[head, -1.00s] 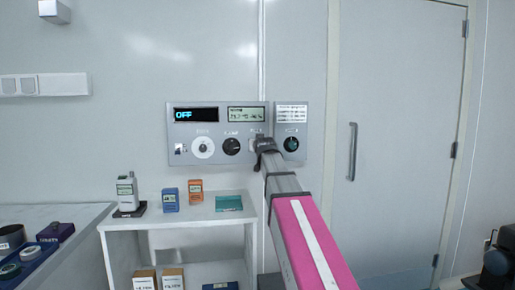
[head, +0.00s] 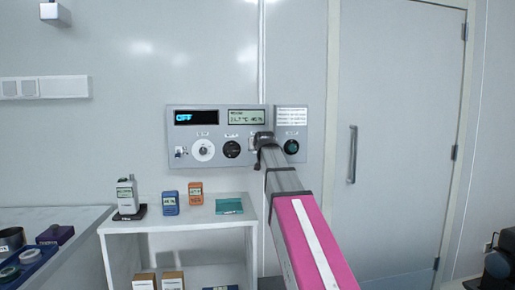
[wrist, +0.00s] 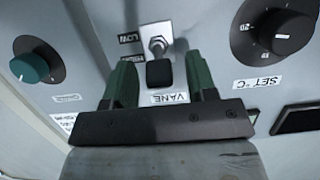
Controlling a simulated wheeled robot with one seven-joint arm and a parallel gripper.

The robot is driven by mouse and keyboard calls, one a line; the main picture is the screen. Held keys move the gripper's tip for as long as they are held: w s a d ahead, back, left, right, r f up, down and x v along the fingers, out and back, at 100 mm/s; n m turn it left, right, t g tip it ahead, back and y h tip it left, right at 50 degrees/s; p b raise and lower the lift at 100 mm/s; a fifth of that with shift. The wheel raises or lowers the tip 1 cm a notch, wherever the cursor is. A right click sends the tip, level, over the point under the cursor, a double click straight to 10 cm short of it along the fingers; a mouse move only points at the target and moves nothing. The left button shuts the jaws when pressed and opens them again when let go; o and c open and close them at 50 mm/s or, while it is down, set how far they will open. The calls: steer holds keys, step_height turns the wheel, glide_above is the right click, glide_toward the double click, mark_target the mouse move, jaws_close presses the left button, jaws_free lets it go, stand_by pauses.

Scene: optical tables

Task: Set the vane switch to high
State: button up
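The vane switch (wrist: 156,40) is a small metal toggle on the grey wall panel (head: 218,159). It shows in the wrist view, upside down, with a VANE label and LOW and HIGH labels beside it. In the head view my gripper (head: 263,139) hides it. In the wrist view my gripper (wrist: 158,64) is open, its two green fingers on either side of a black block just below the metal toggle. I cannot tell whether this block is part of the switch, or whether the fingers touch anything. The lever's exact position is unclear.
A black SET knob (wrist: 278,30) and a teal knob (wrist: 32,68) flank the switch. A display (head: 196,117) reads OFF. A white shelf (head: 175,222) with small devices stands below left. A door (head: 395,150) is at right.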

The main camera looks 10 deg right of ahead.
steer(key=shift+s, duration=0.15)
steer(key=v, duration=1)
steer(key=shift+s, duration=0.25)
steer(key=shift+s, duration=0.1)
